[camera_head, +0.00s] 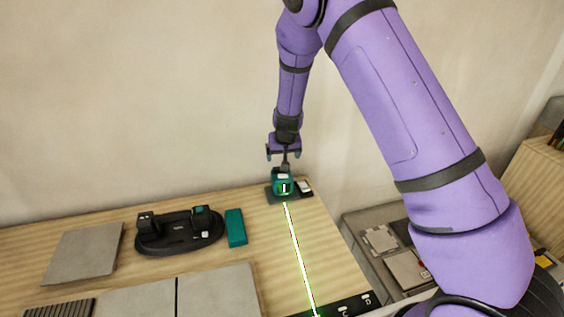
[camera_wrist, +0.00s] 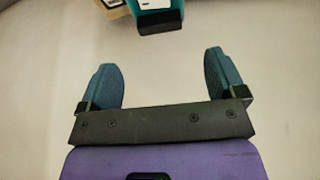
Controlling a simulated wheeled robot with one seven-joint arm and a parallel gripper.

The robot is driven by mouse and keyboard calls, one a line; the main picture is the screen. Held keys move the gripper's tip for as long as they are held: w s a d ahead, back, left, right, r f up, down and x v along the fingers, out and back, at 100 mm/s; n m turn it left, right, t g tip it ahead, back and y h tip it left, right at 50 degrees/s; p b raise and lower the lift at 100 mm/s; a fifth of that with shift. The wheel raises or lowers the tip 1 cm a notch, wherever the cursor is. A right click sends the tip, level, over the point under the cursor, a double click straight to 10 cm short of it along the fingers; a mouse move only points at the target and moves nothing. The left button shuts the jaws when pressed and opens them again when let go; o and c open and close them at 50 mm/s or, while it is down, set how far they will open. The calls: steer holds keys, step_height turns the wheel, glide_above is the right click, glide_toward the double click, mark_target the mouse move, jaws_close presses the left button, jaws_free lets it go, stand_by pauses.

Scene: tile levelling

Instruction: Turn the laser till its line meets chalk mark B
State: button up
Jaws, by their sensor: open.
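The laser (camera_head: 283,186) is a small teal and black unit on a dark base near the back edge of the table. It shows partly at the top of the wrist view (camera_wrist: 155,6), beyond my fingertips. Its bright green-white line (camera_head: 300,255) runs forward to a black strip (camera_head: 355,307) at the bottom edge. The strip shows the letters C and D to the right of the line; I cannot make out a B. My gripper (camera_head: 284,156) is just above the laser. In the wrist view my gripper (camera_wrist: 161,75) is open, with nothing between its fingers.
A black tray (camera_head: 178,240) with small devices and a teal block (camera_head: 236,228) stand left of the line. Grey tiles (camera_head: 84,252) lie at left and front. A small light-faced item (camera_head: 304,187) sits right of the laser. A lower surface (camera_head: 380,240) with pale pieces lies right.

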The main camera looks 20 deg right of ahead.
steer(key=shift+v, duration=1.2)
steer(key=s+d+r+y, duration=0.1)
steer(key=s+d+r, duration=0.1)
steer(key=s+r, duration=0.75)
steer(key=s+d+r+y, duration=0.15)
steer(key=s+r, duration=0.45)
steer(key=r, duration=0.7)
steer(key=s+d+r, duration=0.1)
steer(key=s+r, duration=0.1)
steer(key=s, duration=0.7)
steer(key=s+d+r+h, duration=0.1)
steer(key=s+d+r, duration=0.1)
steer(key=s, duration=0.7)
steer(key=s+d+r+n+h, duration=0.1)
steer(key=s+r, duration=0.3)
steer(key=s, duration=0.5)
steer(key=shift+d+r+t, duration=0.2)
steer(key=shift+d+t, duration=0.1)
steer(key=shift+d, duration=0.15)
steer(key=shift+s, duration=0.1)
